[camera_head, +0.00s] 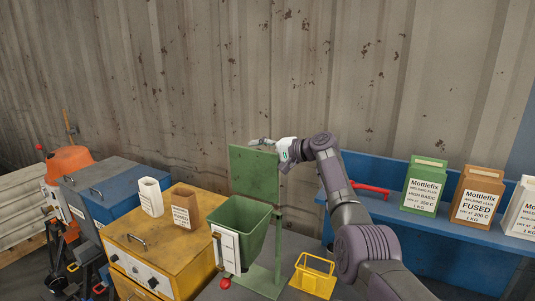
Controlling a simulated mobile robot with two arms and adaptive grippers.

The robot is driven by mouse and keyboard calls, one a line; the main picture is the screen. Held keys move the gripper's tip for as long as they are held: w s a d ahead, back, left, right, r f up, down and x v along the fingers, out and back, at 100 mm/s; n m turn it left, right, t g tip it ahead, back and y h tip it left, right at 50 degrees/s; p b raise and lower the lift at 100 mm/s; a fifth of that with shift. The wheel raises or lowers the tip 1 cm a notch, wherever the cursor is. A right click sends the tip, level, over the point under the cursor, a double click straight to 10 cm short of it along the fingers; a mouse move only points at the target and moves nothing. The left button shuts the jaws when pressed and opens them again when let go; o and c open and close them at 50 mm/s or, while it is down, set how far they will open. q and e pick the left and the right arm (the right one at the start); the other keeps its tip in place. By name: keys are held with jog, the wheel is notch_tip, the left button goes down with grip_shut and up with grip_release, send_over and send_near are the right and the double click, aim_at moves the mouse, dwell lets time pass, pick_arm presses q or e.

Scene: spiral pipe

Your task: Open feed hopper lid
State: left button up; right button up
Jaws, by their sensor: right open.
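The green feed hopper (240,228) stands in the middle with its mouth open to view. Its flat green lid (254,172) stands upright at the back of the hopper. My right gripper (262,143) is at the lid's top edge, near its right corner. It is small in the picture, and its jaws are open. I cannot tell whether it touches the lid. My left gripper is not in view.
A yellow cabinet (172,238) with white and brown boxes stands left of the hopper. A yellow wire-like basket (313,276) stands at lower right. A blue shelf (393,203) holds several labelled flux boxes and a red handle. A corrugated wall (200,80) is close behind.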

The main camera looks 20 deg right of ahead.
jog(key=v, duration=1.2)
jog(key=shift+f, duration=0.1)
